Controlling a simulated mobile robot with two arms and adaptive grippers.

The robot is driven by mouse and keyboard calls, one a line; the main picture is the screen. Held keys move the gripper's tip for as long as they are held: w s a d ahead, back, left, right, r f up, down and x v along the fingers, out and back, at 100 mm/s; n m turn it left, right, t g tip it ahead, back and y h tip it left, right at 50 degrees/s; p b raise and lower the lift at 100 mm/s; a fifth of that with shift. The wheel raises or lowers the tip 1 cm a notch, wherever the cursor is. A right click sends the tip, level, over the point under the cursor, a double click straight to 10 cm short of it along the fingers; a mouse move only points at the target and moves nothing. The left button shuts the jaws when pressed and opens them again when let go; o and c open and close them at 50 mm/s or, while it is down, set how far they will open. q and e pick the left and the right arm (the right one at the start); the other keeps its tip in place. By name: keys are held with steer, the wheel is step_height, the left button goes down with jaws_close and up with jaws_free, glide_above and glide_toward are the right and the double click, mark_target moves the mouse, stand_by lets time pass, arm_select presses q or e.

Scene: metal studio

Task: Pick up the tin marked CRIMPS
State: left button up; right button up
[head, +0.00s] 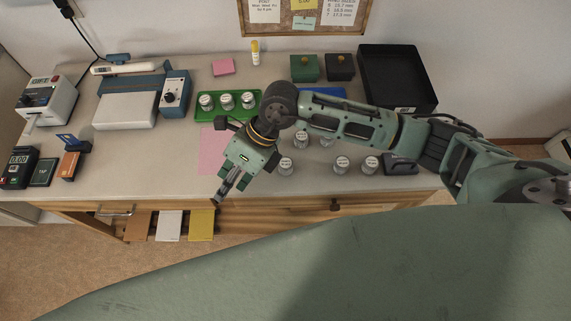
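Several small metal tins with white labels stand on the desk. Three of them, such as this tin (248,99), stand on a green tray (200,116). Others stand loose to the right of my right gripper, such as a front tin (286,165), another front tin (341,164) and a tin by the front right (371,164). The labels are too small to read, so I cannot tell which tin is marked CRIMPS. My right gripper (229,191) hangs near the desk's front edge, left of the loose tins. No tin shows in it; its finger opening is unclear. My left gripper is out of view.
My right arm crosses above the desk and partly hides its middle. A black tray (398,80), green box (304,68) and black box (340,67) stand at the back right. A laminator-like device (128,100), card reader (19,167) and pink sheet (212,150) lie left.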

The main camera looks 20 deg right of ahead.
mark_target(284, 165)
steer(key=w+d+f+h, duration=0.1)
steer(key=d+h, duration=0.1)
steer(key=d, duration=0.3)
steer(key=w+d+f+t+h, duration=0.1)
steer(key=w+d+h, duration=0.1)
steer(key=d, duration=0.2)
steer(key=w+d+f+h, duration=0.1)
steer(key=w+d+h, duration=0.1)
steer(key=d, duration=0.3)
steer(key=shift+w+d+h, duration=0.1)
steer(key=shift+d+h, duration=0.2)
steer(key=shift+d+f, duration=0.25)
steer(key=shift+f, duration=0.05)
steer(key=f+p, duration=0.1)
steer(key=f, duration=0.1)
steer(key=f+p, duration=0.1)
steer(key=f, duration=0.1)
steer(key=f+p, duration=0.1)
steer(key=f, duration=0.1)
steer(key=shift+w, duration=0.25)
steer(key=shift+f, duration=0.55)
steer(key=shift+c, duration=0.5)
jaws_close()
